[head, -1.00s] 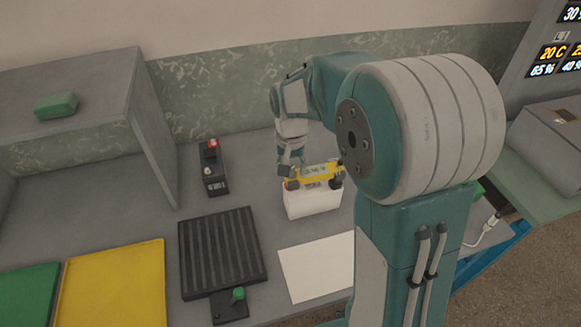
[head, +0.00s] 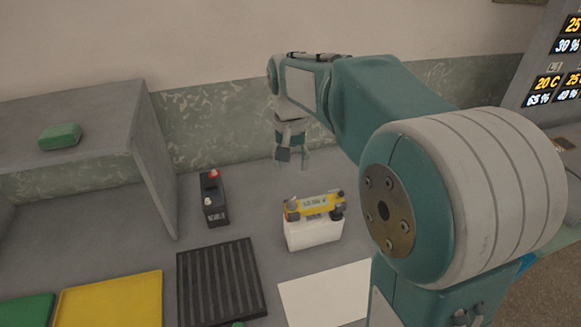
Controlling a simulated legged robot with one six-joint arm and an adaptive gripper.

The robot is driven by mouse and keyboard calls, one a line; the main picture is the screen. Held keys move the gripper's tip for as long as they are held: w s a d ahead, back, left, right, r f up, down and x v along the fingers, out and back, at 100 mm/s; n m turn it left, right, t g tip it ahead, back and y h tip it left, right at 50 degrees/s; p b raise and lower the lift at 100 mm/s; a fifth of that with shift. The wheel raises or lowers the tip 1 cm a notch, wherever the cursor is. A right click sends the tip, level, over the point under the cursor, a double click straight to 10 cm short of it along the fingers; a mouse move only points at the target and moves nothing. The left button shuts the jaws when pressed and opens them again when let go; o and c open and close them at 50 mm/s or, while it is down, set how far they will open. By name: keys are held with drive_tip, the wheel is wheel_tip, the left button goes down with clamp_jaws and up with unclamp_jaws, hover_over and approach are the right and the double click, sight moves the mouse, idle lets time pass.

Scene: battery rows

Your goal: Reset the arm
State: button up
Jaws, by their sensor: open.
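My arm reaches in from the right of the head view. My gripper (head: 291,155) hangs pointing down over the back of the grey bench. It is open and nothing shows between its fingers. It is above and behind a yellow device with a small display (head: 314,204), apart from it. That device sits on top of a white block (head: 313,234).
A black battery with a red cap (head: 214,200) stands left of the white block. A black ribbed tray (head: 220,283), a yellow tray (head: 112,299), a green tray (head: 25,310) and a white sheet (head: 325,292) lie in front. A grey shelf (head: 100,105) holds a green block (head: 60,136).

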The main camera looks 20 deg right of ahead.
idle(0.3)
drive_tip(key=s+n+t, duration=0.4)
drive_tip(key=s+t, duration=0.1)
drive_tip(key=s, duration=1.6)
drive_tip(key=shift+r+t, duration=0.3)
drive_tip(key=shift+d, duration=0.2)
idle(1.0)
